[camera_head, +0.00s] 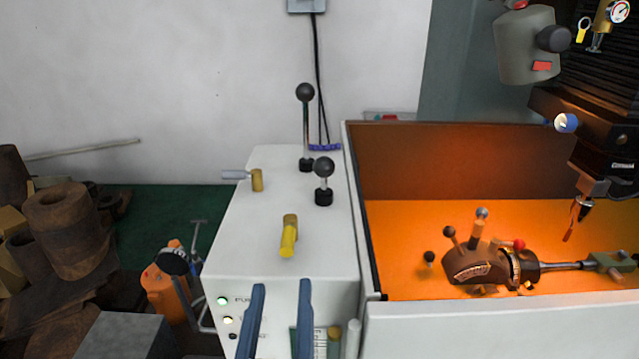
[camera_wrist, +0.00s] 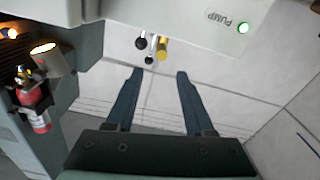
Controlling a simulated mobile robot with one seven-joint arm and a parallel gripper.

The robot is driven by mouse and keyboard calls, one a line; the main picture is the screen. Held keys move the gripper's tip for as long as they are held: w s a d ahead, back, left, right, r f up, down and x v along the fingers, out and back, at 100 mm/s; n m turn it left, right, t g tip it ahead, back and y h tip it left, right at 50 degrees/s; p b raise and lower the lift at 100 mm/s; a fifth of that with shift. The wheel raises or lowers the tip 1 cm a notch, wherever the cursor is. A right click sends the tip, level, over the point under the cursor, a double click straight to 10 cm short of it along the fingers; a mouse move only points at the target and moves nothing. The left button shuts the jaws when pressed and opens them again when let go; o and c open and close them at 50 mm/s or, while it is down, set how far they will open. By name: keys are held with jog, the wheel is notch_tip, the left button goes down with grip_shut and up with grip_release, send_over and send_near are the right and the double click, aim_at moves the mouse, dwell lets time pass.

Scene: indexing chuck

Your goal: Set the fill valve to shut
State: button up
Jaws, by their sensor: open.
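A valve with a yellow handle (camera_head: 289,238) sits on top of the white cabinet, its handle pointing toward the front edge. A second valve, a brass body with a grey handle (camera_head: 238,175), lies behind it with the handle pointing left. I see no readable label telling which is the fill valve. My gripper (camera_head: 279,284) is open and empty, its two blue fingers upright in front of the cabinet's front face. In the wrist view my gripper (camera_wrist: 158,73) shows the fingers apart, with a brass cylinder (camera_wrist: 163,48) and small black knobs beyond the tips.
Two black-knobbed levers (camera_head: 305,125) (camera_head: 324,182) stand on the cabinet top (camera_head: 245,225). The front carries lamps and a PUMP label (camera_wrist: 228,20). An orange-lined machine tray (camera_head: 410,225) with an indexing chuck (camera_head: 478,264) is at right. Rusty stock (camera_head: 65,230) is piled at left.

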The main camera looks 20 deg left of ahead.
aim_at(290, 227)
jog(key=p+x, duration=0.1)
jog(key=x, duration=0.3)
jog(key=p+x, duration=0.1)
jog(key=x, duration=0.3)
jog(key=p+x, duration=0.2)
jog(key=x, duration=0.2)
jog(key=shift+w+a+f, duration=0.15)
jog(key=shift+w+f, duration=0.1)
jog(key=shift+f, duration=0.15)
grip_shut()
dwell(1.1)
